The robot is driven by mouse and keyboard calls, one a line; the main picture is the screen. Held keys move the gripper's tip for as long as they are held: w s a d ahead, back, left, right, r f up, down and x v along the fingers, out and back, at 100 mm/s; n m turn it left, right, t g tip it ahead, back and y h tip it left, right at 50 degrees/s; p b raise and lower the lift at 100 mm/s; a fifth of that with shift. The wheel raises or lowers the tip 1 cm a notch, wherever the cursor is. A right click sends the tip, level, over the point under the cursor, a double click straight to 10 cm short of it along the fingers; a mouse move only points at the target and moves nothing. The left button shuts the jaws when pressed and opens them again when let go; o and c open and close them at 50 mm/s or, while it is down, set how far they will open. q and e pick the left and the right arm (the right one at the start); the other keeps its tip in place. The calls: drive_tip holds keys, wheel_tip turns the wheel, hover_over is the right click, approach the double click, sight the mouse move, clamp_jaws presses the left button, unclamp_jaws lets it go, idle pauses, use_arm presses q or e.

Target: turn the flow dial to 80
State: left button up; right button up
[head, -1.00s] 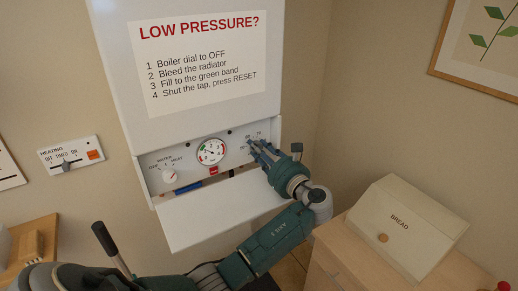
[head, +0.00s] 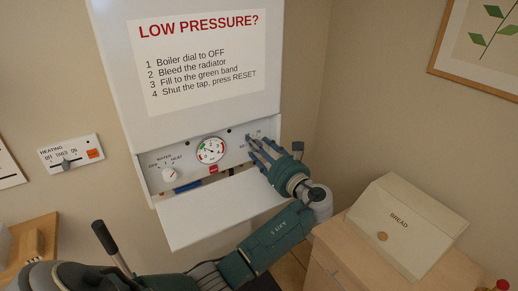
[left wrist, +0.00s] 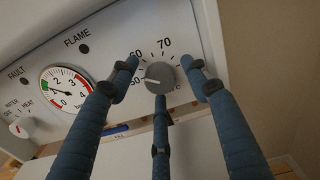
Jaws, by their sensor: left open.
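The flow dial (left wrist: 160,77) is a round grey knob on the white boiler panel, in the middle of the left wrist view. Its pale pointer line points left, near the 50 mark. The numbers 60 and 70 show above it; the scale to the right is hidden behind a finger. My left gripper (left wrist: 162,78) is open, its three blue fingers spread around the dial, one at left, one at right, one below. A gap shows between the side fingers and the knob. In the head view my left gripper (head: 257,147) reaches the panel's right end. My right gripper is not in view.
A pressure gauge (head: 211,150) and a white boiler dial (head: 169,174) sit left on the panel. An open flap (head: 215,212) hangs below. A bread box (head: 405,222) stands on a cabinet at right. A heating control (head: 71,153) is on the left wall.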

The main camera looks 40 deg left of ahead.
use_arm(q)
drive_tip(key=v, duration=1.2)
